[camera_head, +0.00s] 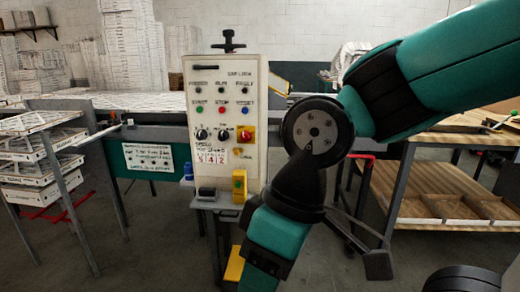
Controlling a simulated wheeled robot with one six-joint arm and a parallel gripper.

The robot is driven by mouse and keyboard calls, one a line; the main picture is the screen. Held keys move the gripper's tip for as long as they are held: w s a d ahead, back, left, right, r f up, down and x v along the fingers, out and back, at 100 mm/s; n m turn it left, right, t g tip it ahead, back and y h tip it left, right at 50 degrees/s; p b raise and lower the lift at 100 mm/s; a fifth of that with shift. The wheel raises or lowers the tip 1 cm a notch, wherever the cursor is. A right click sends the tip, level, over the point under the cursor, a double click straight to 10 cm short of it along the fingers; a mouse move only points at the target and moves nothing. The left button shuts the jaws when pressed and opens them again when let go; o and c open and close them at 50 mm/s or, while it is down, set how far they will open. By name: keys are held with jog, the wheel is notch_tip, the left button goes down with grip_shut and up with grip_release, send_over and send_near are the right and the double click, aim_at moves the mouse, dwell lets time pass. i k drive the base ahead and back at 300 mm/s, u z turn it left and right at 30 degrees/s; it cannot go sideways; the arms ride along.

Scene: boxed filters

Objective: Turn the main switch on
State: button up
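A pale control panel (226,90) stands upright left of centre. A red switch on a square yellow plate (245,134) sits at the panel's lower right and looks like the main switch. It is too small to tell which position it is in. My teal and black arm comes in from the upper right, bends beside the panel's right edge and runs down out of the bottom of the picture. My gripper is out of view, so its fingers and anything in them are hidden.
Two black knobs (212,134) and several coloured buttons lie beside and above the switch. A stack of boxed filters (40,160) is at the left. A wooden workbench (450,204) is at the right.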

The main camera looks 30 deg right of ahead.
aim_at(245, 136)
jog(key=z, duration=0.15)
jog(key=k, duration=0.4)
jog(key=u, duration=1.05)
jog(key=i, duration=1.45)
jog(key=z, duration=0.7)
jog(key=i, duration=0.5)
jog(key=z, duration=0.35)
